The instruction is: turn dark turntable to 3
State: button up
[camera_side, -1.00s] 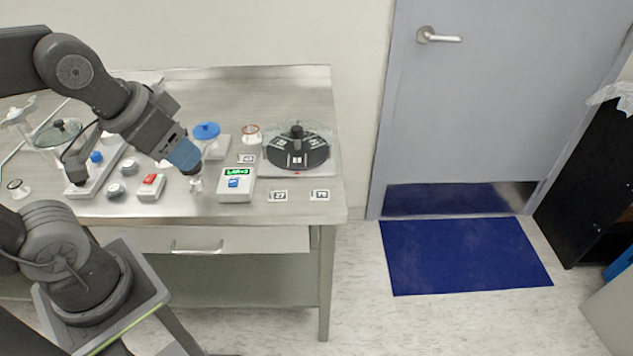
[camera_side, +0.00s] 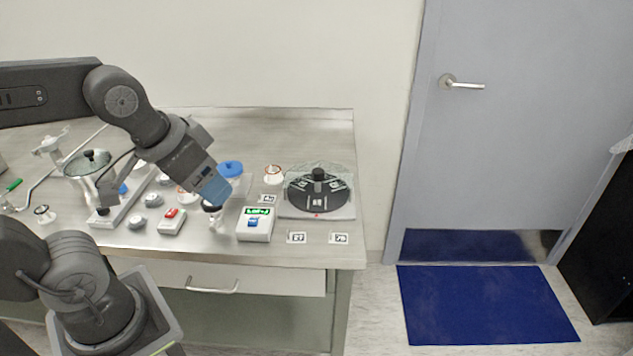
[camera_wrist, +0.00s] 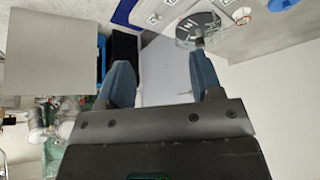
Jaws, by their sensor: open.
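The label characters are too small to read. The turntable also shows at the top of the wrist view (camera_wrist: 208,22). My gripper (camera_side: 212,204) is to the left of the turntable and apart from it, above the bench. In the wrist view its two blue fingers (camera_wrist: 160,80) are spread with nothing between them.
A white box with a green display (camera_side: 256,224) stands between my gripper and the turntable. A blue-topped item (camera_side: 230,169) and a small red-rimmed jar (camera_side: 273,174) stand behind. Marker cards (camera_side: 297,237) lie in front of the turntable. A red-button box (camera_side: 172,221) is at left.

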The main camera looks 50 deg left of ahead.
jog(key=w+a+r+n+g, duration=0.15)
jog(key=w+r, duration=0.25)
jog(key=w, duration=0.5)
jog(key=n+g, duration=0.4)
jog(key=n, duration=0.1)
send_over(318, 171)
notch_tip(318, 171, down, 9)
notch_tip(318, 171, down, 14)
jog(key=shift+r, duration=0.2)
jog(key=shift+c, duration=0.3)
grip_shut()
